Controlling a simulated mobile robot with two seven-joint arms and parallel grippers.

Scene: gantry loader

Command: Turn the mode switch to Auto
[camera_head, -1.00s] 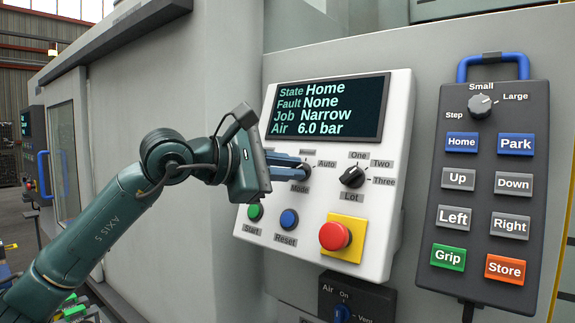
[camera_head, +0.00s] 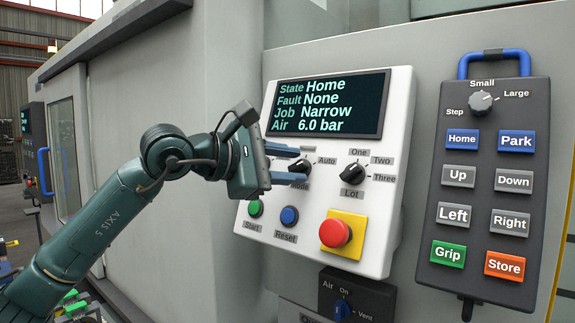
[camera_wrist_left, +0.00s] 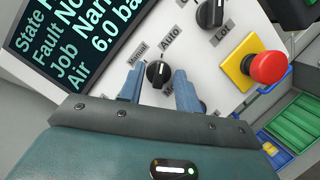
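The mode switch (camera_head: 301,166) is a black knob on the white control panel, with the Auto label (camera_head: 327,161) at its upper right. In the left wrist view the knob (camera_wrist_left: 158,74) has a white mark that appears to point toward the Auto label (camera_wrist_left: 170,38), not the Manual label (camera_wrist_left: 137,52). My left gripper (camera_head: 286,164) is open, one finger on each side of the knob. In the left wrist view there is a gap between each finger and the knob. The fingers partly hide the labels around it. My right gripper is not in view.
The Lot knob (camera_head: 352,174) is close to the right. Below are the green Start button (camera_head: 255,210), blue Reset button (camera_head: 289,217) and red stop button (camera_head: 335,235). The display (camera_head: 328,107) is above. A pendant (camera_head: 484,200) hangs at right.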

